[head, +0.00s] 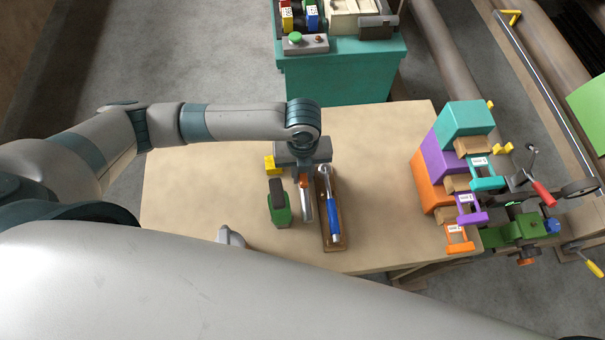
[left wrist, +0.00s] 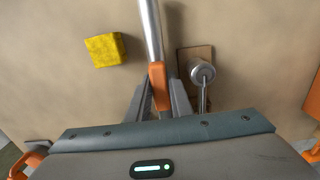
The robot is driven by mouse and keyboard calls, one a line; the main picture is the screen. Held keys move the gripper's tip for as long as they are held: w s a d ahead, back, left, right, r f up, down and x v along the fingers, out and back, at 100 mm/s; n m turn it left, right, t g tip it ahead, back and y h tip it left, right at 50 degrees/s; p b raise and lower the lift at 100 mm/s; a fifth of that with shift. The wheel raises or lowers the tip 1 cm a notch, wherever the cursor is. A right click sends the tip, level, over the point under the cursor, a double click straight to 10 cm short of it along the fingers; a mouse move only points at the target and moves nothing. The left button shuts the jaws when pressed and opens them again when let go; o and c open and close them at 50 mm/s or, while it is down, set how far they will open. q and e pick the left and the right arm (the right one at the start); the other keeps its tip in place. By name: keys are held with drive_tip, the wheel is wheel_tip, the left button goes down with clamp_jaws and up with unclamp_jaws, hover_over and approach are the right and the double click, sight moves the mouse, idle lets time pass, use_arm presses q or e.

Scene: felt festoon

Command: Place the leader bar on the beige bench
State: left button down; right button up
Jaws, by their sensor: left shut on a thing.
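The leader bar, which I take to be the silver rod with an orange part (head: 306,207), is gripped in my left gripper (head: 304,181) over the middle of the beige bench (head: 380,160). In the left wrist view the bar (left wrist: 151,30) runs away from the jaws, with its orange part between the fingers of my left gripper (left wrist: 158,92). The jaws are shut on it. I cannot tell whether the bar touches the bench top. My right gripper is not in view.
A blue-handled tool (head: 334,215) lies on a brown holder (head: 342,240) close right of the bar. A green block (head: 281,211) and a yellow block (head: 270,165) are on the left. Stacked coloured boxes (head: 464,120) stand at the bench's right edge. Bare bench lies left and right.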

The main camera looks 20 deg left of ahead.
use_arm(q)
drive_tip(key=shift+f, duration=0.65)
drive_tip(key=shift+f, duration=0.15)
drive_tip(key=c, duration=1.9)
unclamp_jaws()
drive_tip(key=shift+o, duration=0.2)
wheel_tip(320, 180, up, 10)
drive_tip(key=b, duration=0.3)
drive_tip(key=shift+r, duration=1.1)
